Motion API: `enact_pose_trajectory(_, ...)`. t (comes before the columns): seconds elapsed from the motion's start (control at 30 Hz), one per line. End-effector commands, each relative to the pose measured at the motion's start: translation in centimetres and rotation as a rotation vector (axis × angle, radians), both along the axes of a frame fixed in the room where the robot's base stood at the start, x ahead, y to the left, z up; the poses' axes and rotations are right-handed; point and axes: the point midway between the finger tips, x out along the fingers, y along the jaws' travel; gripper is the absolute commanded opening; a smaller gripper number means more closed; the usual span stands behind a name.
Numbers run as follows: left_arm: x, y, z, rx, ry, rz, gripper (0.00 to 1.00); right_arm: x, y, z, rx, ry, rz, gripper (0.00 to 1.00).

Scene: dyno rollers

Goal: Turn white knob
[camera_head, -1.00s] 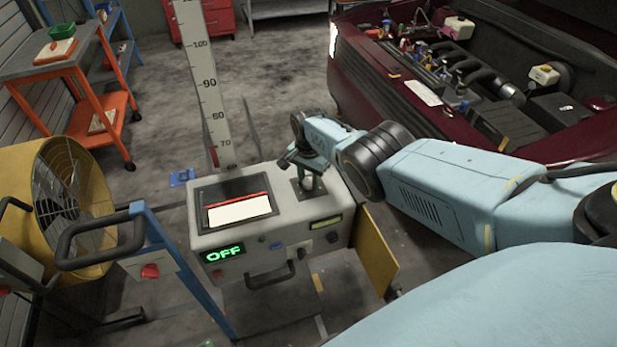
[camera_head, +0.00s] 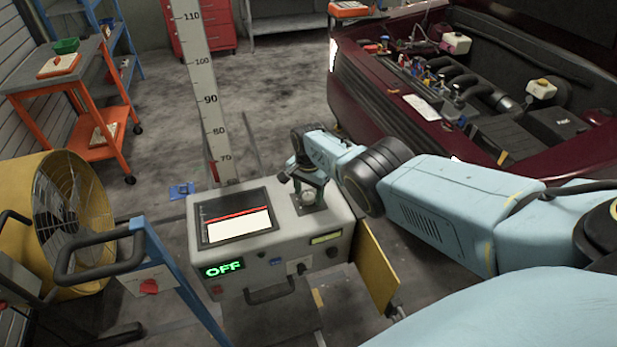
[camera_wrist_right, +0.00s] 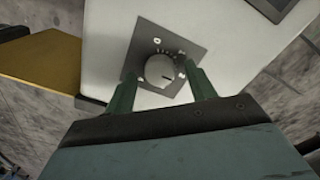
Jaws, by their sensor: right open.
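In the head view the knob (camera_head: 308,196) is partly seen beneath my right gripper (camera_head: 306,188). In the right wrist view my right gripper (camera_wrist_right: 163,88) is open, with one green finger on each side of the knob. I cannot tell whether the fingers touch it. My left gripper is not in view.
The machine has a screen (camera_head: 236,222) and a green OFF display (camera_head: 223,268). A yellow panel (camera_head: 376,268) stands at its right side. A blue cart frame (camera_head: 165,262) and yellow fan (camera_head: 60,205) are at left, a dark red car (camera_head: 365,110) at right.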

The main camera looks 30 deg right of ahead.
Motion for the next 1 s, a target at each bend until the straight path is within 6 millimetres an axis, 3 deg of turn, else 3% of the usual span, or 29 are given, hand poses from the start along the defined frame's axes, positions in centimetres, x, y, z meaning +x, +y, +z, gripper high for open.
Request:
enact_pose_trajectory(0.5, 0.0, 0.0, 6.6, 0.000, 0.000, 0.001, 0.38, 0.0, -0.1, 8.4, -0.001, -0.004, -0.001, 0.55)
enact_pose_trajectory(0.73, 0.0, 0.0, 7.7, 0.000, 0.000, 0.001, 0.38, 0.1, -0.1, 11.8, -0.001, -0.004, 0.000, 0.55)
enact_pose_trajectory(1.0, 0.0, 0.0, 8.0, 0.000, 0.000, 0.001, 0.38, 0.0, -0.1, 13.1, -0.001, -0.003, -0.002, 0.55)
